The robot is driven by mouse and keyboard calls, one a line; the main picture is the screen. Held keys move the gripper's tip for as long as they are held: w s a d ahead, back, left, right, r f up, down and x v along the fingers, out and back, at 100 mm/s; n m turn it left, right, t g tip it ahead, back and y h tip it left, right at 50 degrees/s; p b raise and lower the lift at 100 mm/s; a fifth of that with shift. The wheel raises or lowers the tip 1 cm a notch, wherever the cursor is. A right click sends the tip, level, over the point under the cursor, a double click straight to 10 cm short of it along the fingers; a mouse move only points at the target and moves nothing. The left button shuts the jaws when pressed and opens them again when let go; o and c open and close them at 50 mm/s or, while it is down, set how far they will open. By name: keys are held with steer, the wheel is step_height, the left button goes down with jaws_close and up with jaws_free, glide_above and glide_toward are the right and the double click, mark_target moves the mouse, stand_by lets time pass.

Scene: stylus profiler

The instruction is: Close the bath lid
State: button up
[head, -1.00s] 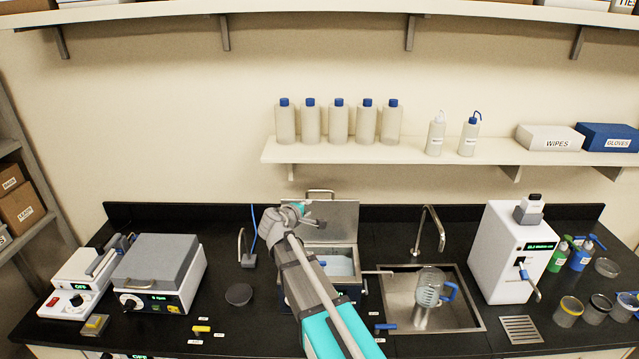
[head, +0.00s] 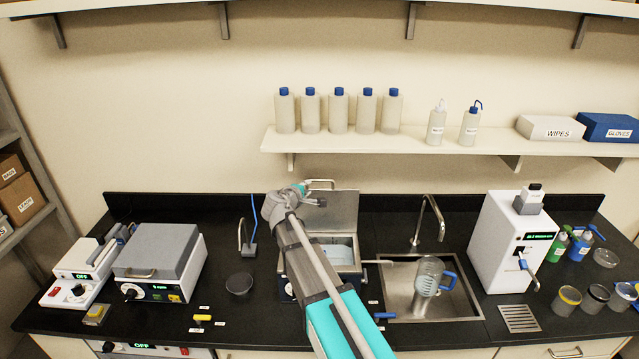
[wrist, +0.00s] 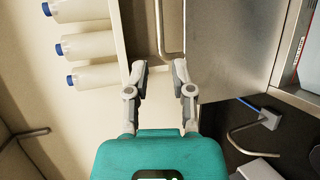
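The bath (head: 351,287) stands on the counter left of the sink, with pale liquid visible inside. Its steel lid (head: 342,209) is raised upright at the back; it fills the upper right of the wrist view (wrist: 230,45). The lid's bar handle (head: 321,182) is at the lid's top edge. My gripper (head: 308,194) is at the lid's upper left, close to the handle. In the wrist view my gripper (wrist: 160,64) is open and empty, with the handle (wrist: 181,28) just ahead of the fingertips. I cannot tell whether they touch. My arm hides the bath's left part.
A wall shelf (head: 440,146) with several bottles is above and behind the lid. A faucet (head: 438,215) and sink (head: 400,300) are to the right. A thin tap (head: 241,233) and a dark round dish (head: 239,284) are to the left.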

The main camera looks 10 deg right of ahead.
mark_target(319, 181)
steer(key=b+x, duration=0.2)
steer(key=x, duration=0.8)
steer(key=shift+w+d+f+b, duration=0.15)
steer(key=shift+w+d+b, duration=0.05)
steer(key=shift+w+b, duration=0.15)
steer(key=shift+s, duration=0.1)
jaws_close()
